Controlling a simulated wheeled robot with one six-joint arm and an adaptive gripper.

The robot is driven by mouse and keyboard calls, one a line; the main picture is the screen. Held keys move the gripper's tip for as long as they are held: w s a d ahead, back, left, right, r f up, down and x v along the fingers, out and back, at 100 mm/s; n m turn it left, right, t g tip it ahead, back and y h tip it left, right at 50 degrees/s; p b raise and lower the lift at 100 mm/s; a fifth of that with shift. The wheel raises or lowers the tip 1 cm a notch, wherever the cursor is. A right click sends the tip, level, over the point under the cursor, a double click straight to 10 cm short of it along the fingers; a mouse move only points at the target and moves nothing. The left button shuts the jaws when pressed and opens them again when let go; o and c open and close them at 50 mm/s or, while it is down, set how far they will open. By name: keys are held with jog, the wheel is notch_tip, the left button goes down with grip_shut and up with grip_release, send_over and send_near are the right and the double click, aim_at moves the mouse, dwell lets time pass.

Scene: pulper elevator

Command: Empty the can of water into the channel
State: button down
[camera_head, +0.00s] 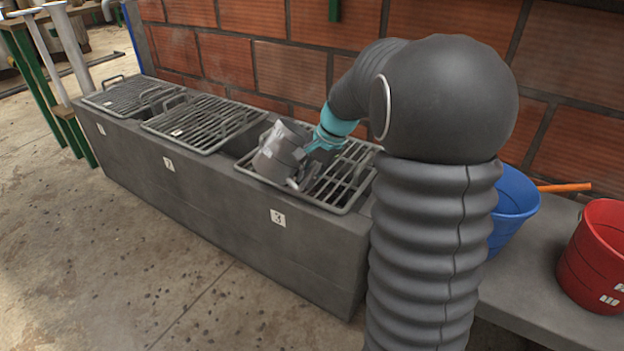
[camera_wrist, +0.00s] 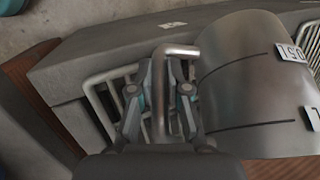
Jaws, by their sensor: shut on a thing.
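The can (camera_head: 278,155) is grey metal and sits tilted over the grate marked 3 on the channel (camera_head: 230,222). In the wrist view the can (camera_wrist: 245,75) fills the right side, with dark lines and white labels on its wall. My gripper (camera_wrist: 165,100) is shut on the can's bent metal handle (camera_wrist: 176,50). In the head view my gripper (camera_head: 314,150) reaches the can from its right side, partly hidden. I cannot see the can's mouth clearly or any water. I cannot tell whether the can touches the grate.
The other grates (camera_head: 205,122) lie along the channel to the left, by a brick wall (camera_head: 285,70) behind. A blue bucket (camera_head: 510,205) and a red bucket (camera_head: 600,255) stand on a ledge at right. The concrete floor (camera_head: 90,250) in front is clear.

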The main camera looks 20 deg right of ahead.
jog(key=y+b, duration=0.1)
jog(key=a+y+b, duration=0.1)
jog(key=y, duration=0.1)
jog(key=shift+f+m, duration=0.2)
jog(key=shift+m, duration=0.1)
jog(key=y+b, duration=0.1)
jog(key=y, duration=0.1)
jog(key=f+y+b, duration=0.1)
jog(key=y+b, duration=0.1)
jog(key=shift+a+f, duration=0.15)
jog(key=shift+a, duration=0.05)
jog(key=shift+d+m+y+p, duration=0.1)
jog(key=shift+m+y+p, duration=0.3)
jog(key=shift+y, duration=0.5)
jog(key=y+p, duration=0.1)
jog(key=y, duration=0.2)
jog(key=shift+d, duration=0.2)
jog(key=shift+d+r+m+y+p, duration=0.15)
jog(key=shift+r+m+y+p, duration=0.15)
jog(key=shift+y+p, duration=0.25)
jog(key=shift+d+r+m+t+y+p, duration=0.25)
jog(key=shift+y+p, duration=0.2)
jog(key=shift+y, duration=0.4)
jog(key=shift+d+r+m+t+y+p, duration=0.15)
jog(key=shift+d+r+t+y+p, duration=0.2)
jog(key=shift+y, duration=0.45)
jog(key=shift+a+f+g, duration=0.1)
jog(key=shift+a+g, duration=0.1)
jog(key=shift+g, duration=0.1)
